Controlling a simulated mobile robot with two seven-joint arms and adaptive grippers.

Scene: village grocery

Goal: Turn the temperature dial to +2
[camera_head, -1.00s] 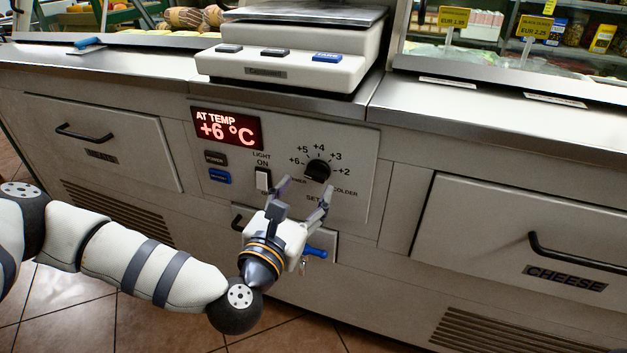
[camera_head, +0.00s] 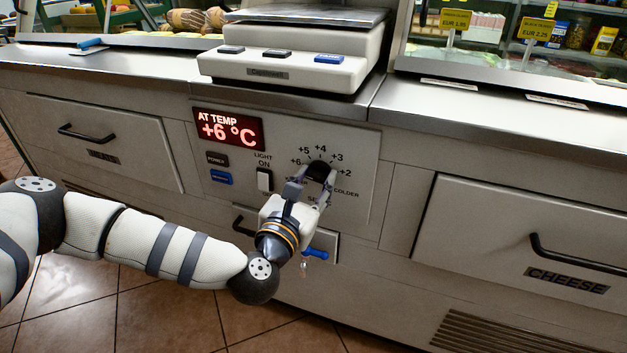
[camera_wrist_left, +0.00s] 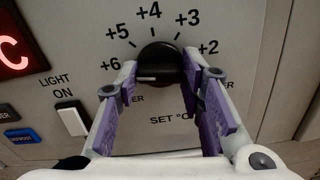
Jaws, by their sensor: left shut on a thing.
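The black round temperature dial (camera_head: 321,170) sits on the light control panel, with +6, +5, +4, +3 and +2 printed around it. In the left wrist view, the dial (camera_wrist_left: 160,58) is between the two purple-lined fingers of my left gripper (camera_wrist_left: 160,80). In the head view, my left gripper (camera_head: 313,181) reaches the dial from below and is shut on it. A small pale mark shows at the dial's lower left, but which number it indicates is unclear. The red display (camera_head: 229,129) reads AT TEMP +6 °C. My right gripper is not in view.
A white light switch (camera_head: 264,180) and the power and blue buttons (camera_head: 221,178) are left of the dial. A blue-headed key (camera_head: 315,253) sticks out below. A scale (camera_head: 290,65) stands on the counter above. Drawers with black handles flank the panel.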

